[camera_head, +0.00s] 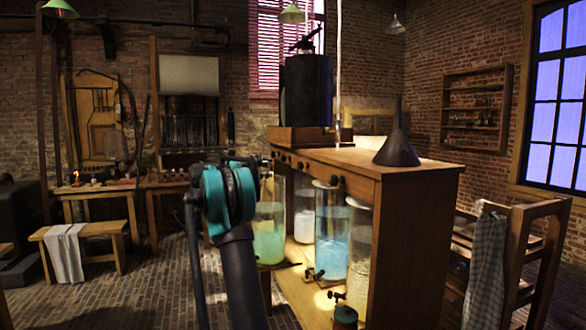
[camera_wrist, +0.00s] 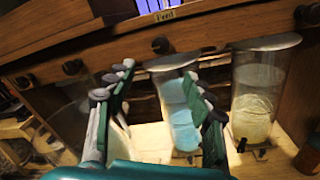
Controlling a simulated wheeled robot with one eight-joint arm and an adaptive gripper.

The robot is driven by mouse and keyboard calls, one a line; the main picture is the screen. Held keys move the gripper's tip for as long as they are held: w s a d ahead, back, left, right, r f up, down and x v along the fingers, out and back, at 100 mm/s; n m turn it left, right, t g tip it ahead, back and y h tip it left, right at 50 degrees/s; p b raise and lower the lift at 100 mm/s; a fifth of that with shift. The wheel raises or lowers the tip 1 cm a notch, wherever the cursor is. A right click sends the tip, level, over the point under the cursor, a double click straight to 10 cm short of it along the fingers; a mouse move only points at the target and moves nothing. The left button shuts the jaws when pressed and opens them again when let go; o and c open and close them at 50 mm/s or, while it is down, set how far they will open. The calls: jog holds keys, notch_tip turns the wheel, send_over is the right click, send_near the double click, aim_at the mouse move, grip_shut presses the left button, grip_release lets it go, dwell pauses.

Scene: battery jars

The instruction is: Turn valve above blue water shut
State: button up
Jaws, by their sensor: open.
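The jar of blue water (camera_head: 332,245) stands on the cabinet's lower shelf in the head view. In the wrist view the blue jar (camera_wrist: 180,112) shows between my fingers, partly covered by the right one. A dark round valve knob (camera_wrist: 162,45) sits on the wooden rail above that jar; a dark knob also shows near the top of the blue jar in the head view (camera_head: 336,181). My gripper (camera_wrist: 159,72) is open and empty, its fingertips below the knob in the picture and apart from it. In the head view my arm hides most of my gripper.
A jar of yellow-green liquid (camera_head: 268,236) and a cloudy jar (camera_wrist: 258,95) stand to either side. Other knobs (camera_wrist: 72,67) line the rail. A dark funnel (camera_head: 397,145) and a black cylinder (camera_head: 306,92) stand on the cabinet top.

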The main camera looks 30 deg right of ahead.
aim_at(299, 166)
jog(key=s+d, duration=0.1)
jog(key=d, duration=0.9)
jog(key=s+d, duration=0.1)
jog(key=d, duration=0.4)
jog(key=shift+s+d, duration=0.3)
jog(key=shift+d, duration=0.1)
jog(key=c, duration=1.2)
